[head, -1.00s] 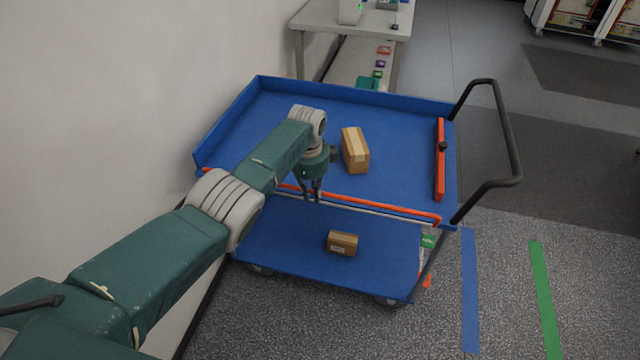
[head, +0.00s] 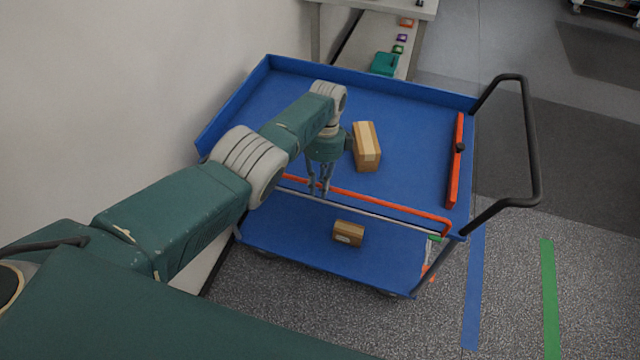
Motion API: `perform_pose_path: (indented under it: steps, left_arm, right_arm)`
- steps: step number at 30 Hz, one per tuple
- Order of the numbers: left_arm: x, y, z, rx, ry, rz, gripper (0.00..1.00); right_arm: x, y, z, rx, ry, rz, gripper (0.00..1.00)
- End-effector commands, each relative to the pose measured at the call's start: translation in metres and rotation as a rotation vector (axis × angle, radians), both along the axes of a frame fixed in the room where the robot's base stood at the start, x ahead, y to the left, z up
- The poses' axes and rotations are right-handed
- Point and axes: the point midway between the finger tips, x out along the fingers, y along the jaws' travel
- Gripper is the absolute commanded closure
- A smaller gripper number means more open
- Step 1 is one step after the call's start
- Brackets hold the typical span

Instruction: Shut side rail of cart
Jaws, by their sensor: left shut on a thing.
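The blue cart (head: 405,184) stands ahead with an upper deck and a lower shelf. Its side rail is an orange-red bar (head: 385,201) along the near long side of the upper deck, bent down at its right end. A thin pale bar (head: 400,226) runs just below it. My left gripper (head: 320,192) points down at the rail, left of its middle, with its fingers closed on it. The fingers and arm hide part of the rail's left end. My right gripper is out of view.
A cardboard box (head: 366,148) sits on the upper deck close to my left wrist. A black push handle (head: 530,140) and another orange-red bar (head: 455,160) are at the cart's right end. A wall is left.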

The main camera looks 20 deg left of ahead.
Motion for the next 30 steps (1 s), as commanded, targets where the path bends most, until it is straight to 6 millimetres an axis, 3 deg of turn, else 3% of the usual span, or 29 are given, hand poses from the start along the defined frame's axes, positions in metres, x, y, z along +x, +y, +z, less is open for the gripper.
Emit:
perform_pose_path:
  steps: [3, 4, 6, 17, 23, 30]
  left_arm:
    - [0.0, 0.0, -0.001, 0.0, -0.001, 0.0, 1.0]
    - [0.0, 0.0, -0.001, 0.0, -0.001, -0.001, 0.77]
    - [0.0, 0.0, -0.001, 0.0, -0.001, -0.001, 0.64]
    - [0.002, 0.0, 0.004, 0.0, -0.002, -0.001, 0.64]
    - [0.009, -0.001, 0.034, -0.001, -0.005, -0.002, 0.64]
    - [0.02, -0.001, 0.084, 0.0, -0.003, 0.0, 0.64]
  right_arm:
    - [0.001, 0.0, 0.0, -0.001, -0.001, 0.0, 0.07]
    - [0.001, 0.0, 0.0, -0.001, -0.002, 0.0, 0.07]
    - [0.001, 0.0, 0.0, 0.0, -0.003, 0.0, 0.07]
    - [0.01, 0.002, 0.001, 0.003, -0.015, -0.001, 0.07]
    - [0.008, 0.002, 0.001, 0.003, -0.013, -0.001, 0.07]
    - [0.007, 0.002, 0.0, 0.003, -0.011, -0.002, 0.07]
